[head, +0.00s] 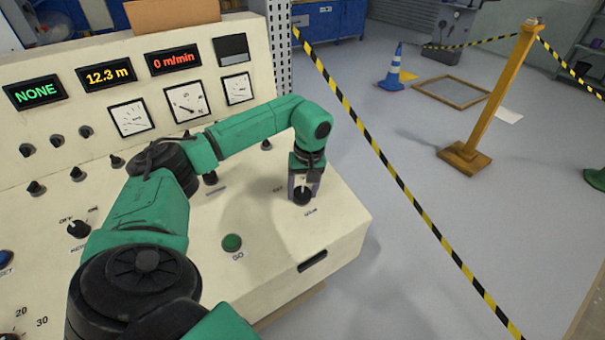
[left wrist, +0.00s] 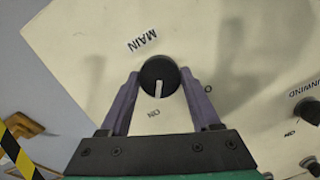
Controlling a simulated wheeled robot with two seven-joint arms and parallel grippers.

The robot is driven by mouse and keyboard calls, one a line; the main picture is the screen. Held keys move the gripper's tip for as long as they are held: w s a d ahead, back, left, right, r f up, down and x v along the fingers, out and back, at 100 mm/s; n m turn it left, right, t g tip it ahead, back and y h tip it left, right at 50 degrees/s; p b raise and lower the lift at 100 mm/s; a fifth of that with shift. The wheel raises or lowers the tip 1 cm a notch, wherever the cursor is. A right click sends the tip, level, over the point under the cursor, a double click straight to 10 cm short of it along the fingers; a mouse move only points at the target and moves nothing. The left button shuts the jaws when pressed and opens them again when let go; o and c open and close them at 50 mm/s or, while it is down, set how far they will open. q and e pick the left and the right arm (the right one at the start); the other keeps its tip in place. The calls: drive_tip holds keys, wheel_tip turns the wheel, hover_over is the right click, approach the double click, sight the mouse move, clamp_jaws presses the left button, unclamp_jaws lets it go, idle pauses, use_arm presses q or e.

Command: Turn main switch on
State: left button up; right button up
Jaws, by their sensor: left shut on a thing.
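The main switch is a round black knob (left wrist: 158,75) with a white pointer line, on the cream control panel (head: 340,215). In the left wrist view the word MAIN stands above it and ON below it. The pointer points down in that view, toward the ON label. The knob also shows in the head view (head: 302,197) at the panel's right end. My left gripper (head: 303,191) reaches down over it, its purple fingers shut on the knob's two sides. A label right of the knob is partly hidden by a finger. My right gripper is not in view.
A green GO button (head: 232,242) sits left of the main switch, nearer the front edge. Several other black knobs stand on the panel. Lit displays read NONE (head: 35,91), 12.3 m and 0 m/min.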

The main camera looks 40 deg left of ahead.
sight(306, 193)
use_arm(q)
drive_tip(key=shift+w+r, duration=0.15)
drive_tip(key=shift+r, duration=0.05)
drive_tip(key=o, duration=1.3)
drive_tip(key=shift+c, duration=0.2)
drive_tip(key=shift+o, duration=0.5)
drive_tip(key=r, duration=0.5)
drive_tip(key=d+r+b, duration=0.1)
drive_tip(key=r, duration=0.2)
wheel_tip(306, 193, up, 6)
drive_tip(key=p, duration=0.2)
drive_tip(key=shift+d+r, duration=0.25)
drive_tip(key=shift+d, duration=0.05)
drive_tip(key=shift+w, duration=0.1)
drive_tip(key=shift+f, duration=0.1)
